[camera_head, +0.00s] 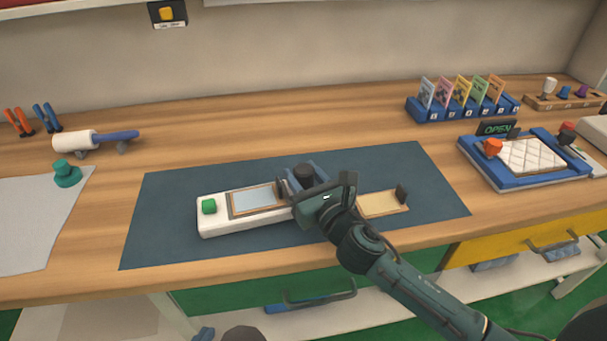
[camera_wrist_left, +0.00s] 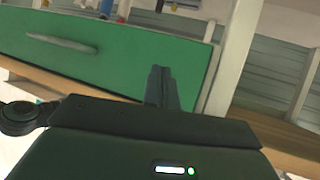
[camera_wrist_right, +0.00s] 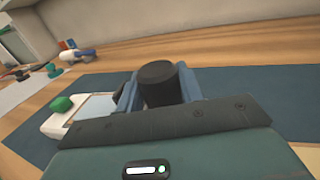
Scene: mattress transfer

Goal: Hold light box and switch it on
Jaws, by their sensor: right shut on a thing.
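The light box (camera_head: 213,225) is a long white box on the dark blue mat. It has a green button (camera_head: 209,206) at its left end and a pale panel (camera_head: 254,199). Both also show in the right wrist view, at the left. My right gripper (camera_wrist_right: 157,88) is at the box's right end, shut around a black cylindrical knob (camera_head: 303,173) between blue side pieces. Whether the knob is fixed to the box is hidden. My left gripper (camera_wrist_left: 162,88) is not clear in the head view. In its wrist view its fingers are together and empty, facing a green drawer.
The mat (camera_head: 165,230) lies mid-table, with a tan-framed piece (camera_head: 382,204) right of the box. A blue tray (camera_head: 520,181) with a quilted pad, a card rack (camera_head: 463,112) and small tools stand at the right. A roller (camera_head: 75,142) and green-knobbed stamp (camera_head: 67,178) are at the left.

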